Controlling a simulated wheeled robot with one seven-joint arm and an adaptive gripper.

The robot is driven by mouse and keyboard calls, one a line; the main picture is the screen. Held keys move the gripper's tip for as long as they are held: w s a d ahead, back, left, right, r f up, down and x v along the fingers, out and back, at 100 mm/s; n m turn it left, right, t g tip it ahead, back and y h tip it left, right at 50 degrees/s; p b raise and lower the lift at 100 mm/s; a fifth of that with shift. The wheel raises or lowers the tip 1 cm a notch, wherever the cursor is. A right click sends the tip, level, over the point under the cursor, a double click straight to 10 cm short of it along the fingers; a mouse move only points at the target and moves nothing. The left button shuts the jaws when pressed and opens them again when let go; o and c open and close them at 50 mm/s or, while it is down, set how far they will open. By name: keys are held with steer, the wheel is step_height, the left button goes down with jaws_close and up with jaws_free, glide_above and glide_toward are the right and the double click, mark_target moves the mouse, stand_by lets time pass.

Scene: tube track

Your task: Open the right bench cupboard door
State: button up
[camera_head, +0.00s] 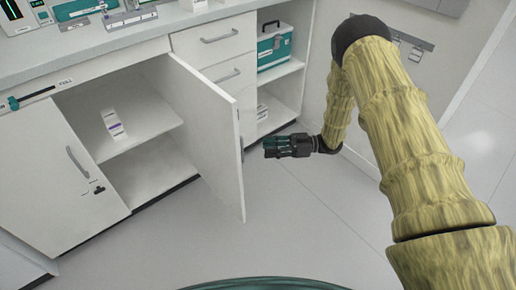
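The right bench cupboard door (208,130) is a white panel that stands wide open, swung out from the right side of the cupboard opening. Its inner face shows; its outer face is turned away and mostly hidden. My gripper (268,148) is on the right of the door, beyond its free edge, with its dark fingers pointing left toward it. A small gap of floor seems to show between the fingers and the door. The fingers are too small to tell whether they are apart.
The open cupboard (150,165) has a shelf with a small white box (114,123). The left cupboard door (62,170) is closed. Drawers (215,40) and open shelves with a teal case (274,46) are behind my gripper. The floor (300,215) in front is clear.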

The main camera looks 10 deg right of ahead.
steer(key=shift+d, duration=0.9)
